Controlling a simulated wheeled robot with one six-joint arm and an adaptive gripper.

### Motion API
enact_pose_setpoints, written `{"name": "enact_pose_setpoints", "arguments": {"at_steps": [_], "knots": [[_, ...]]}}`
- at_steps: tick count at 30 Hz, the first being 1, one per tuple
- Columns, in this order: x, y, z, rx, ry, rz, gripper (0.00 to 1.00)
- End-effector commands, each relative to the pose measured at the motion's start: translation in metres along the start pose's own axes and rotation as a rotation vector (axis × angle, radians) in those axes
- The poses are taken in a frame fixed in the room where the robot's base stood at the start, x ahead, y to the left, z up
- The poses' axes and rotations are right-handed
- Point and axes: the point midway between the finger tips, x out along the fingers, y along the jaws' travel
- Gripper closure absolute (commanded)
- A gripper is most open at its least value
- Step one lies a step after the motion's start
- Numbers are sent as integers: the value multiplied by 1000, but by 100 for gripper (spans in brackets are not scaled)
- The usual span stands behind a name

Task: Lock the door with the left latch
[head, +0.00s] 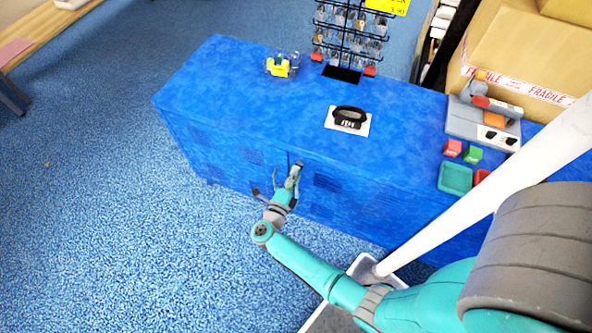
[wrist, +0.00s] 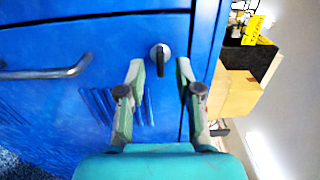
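A blue cabinet (head: 215,85) has vented doors on its front. In the wrist view, a blue door (wrist: 105,70) carries a small dark latch knob (wrist: 160,58) with a grey face, close to the door's edge seam. Its long side runs roughly up and down in that picture. A grey bar handle (wrist: 45,73) is on the same door to the left. My gripper (wrist: 159,66) is open, with one fingertip on each side of the latch; I cannot tell whether they touch it. In the head view my gripper (head: 284,179) is at the cabinet front, hiding the latch.
On the cabinet top are a black device on white paper (head: 364,130), a yellow tape dispenser (head: 280,67), a wire rack (head: 347,35), a grey machine (head: 465,120) and small trays (head: 455,178). Cartons (head: 525,50) stand behind. The blue floor (head: 90,190) at left is clear.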

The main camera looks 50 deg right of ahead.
Motion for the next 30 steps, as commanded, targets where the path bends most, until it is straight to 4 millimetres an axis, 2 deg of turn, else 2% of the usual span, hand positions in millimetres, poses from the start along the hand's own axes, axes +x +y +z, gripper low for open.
{"name": "enact_pose_setpoints", "arguments": {"at_steps": [6,17,21,30], "knots": [[19,0,0,0,1,-1,66],[22,0,0,0,-1,-1,66],[22,0,0,0,-1,0,100],[22,0,0,-5,0,0,100]]}}
